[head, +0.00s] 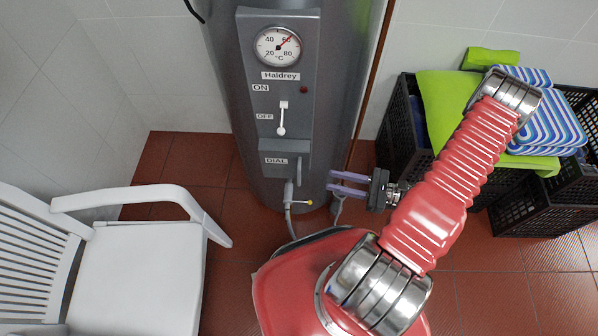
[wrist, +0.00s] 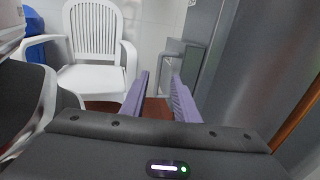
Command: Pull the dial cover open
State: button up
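The dial cover (head: 275,158) is the grey panel marked DIAL, low on the front of the grey boiler (head: 225,60). It looks shut, with a small grey handle (head: 301,164) standing out at its right side. My gripper (head: 332,181) is to the right of the cover and slightly lower, apart from it. Its two purple fingers point left toward the boiler and are spread with nothing between them. In the wrist view, my gripper (wrist: 160,82) also shows an open gap. The boiler's grey control housing (wrist: 186,58) is just beyond the right finger there.
A white chair (head: 135,265) stands at the left. Black crates (head: 540,205) with green and striped cloths stand at the right. A pipe with a yellow-tipped valve (head: 308,202) hangs below the cover. A white lever (head: 282,118) and thermometer (head: 278,46) are above it.

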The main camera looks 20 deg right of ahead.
send_over(299, 185)
jog(key=shift+w+d, duration=0.1)
jog(key=shift+w, duration=0.15)
dwell(0.5)
jog(key=shift+c, duration=0.7)
grip_shut()
